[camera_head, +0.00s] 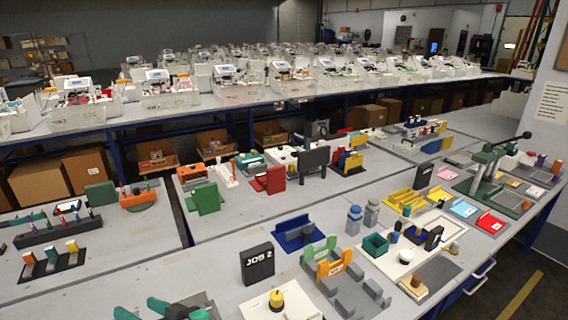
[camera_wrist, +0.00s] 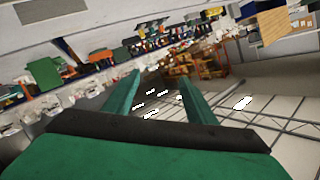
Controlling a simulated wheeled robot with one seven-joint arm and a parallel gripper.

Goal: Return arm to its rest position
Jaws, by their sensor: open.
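My gripper (camera_head: 141,307) shows at the bottom edge of the head view, left of the black "JOB 2" sign, with its two teal fingers spread apart. In the wrist view my gripper (camera_wrist: 160,76) is open, its green fingers splayed with nothing between them. The wrist view is tipped over: benches lie along its top and the ceiling lights along its bottom. The rest of my arm is cut off below the head view. I cannot tell which item is the pen plotter.
The "JOB 2" sign (camera_head: 257,264) stands close right of my gripper. A yellow knob on a white base (camera_head: 277,301), an orange-and-green holder (camera_head: 331,260) and a blue tray (camera_head: 298,232) are nearby. The grey bench top (camera_head: 110,282) behind my gripper is bare.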

